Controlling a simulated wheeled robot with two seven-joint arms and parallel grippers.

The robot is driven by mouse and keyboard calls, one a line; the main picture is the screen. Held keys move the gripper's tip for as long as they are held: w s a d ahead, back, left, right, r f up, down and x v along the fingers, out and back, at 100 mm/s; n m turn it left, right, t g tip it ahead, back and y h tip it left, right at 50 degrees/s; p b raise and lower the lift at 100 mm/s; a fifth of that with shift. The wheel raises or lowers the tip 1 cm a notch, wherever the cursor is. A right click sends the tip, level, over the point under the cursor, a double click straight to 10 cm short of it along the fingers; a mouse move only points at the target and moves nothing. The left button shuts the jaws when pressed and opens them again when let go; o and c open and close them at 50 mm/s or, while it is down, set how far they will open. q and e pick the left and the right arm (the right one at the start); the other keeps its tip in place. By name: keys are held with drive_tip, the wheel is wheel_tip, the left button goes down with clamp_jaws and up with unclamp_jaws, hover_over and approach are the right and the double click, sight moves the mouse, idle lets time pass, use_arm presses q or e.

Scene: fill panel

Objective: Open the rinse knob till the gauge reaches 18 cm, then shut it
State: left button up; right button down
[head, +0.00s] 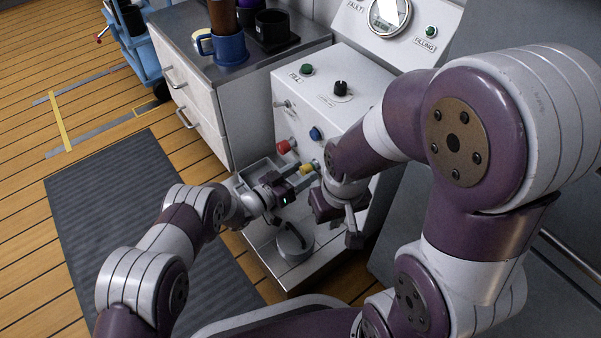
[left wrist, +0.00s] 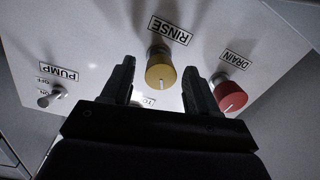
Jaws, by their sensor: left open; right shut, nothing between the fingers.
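The yellow rinse knob (head: 306,168) sticks out of the white panel's front. In the left wrist view the rinse knob (left wrist: 161,70) sits under a RINSE label, its white mark pointing towards the bottom of the picture. My left gripper (head: 291,180) is open at the knob; its fingers (left wrist: 159,72) show on either side of it. I cannot tell whether they touch it. The round gauge (head: 389,14) is at the top of the panel, its reading too small to make out. My right gripper (head: 352,237) is shut and empty, low in front of the panel.
A red drain knob (left wrist: 230,95) is close beside the left fingers. A blue knob (head: 316,133), green button (head: 307,70) and black knob (head: 341,88) are on the panel. A pump switch (left wrist: 47,99) shows too. A grey cabinet (head: 200,100) with mugs stands left.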

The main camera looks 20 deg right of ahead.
use_arm(q)
drive_tip(key=p+v, duration=0.7)
drive_tip(key=v, duration=0.5)
drive_tip(key=shift+a, duration=0.25)
drive_tip(key=shift+s+r, duration=0.1)
drive_tip(key=shift+s, duration=0.05)
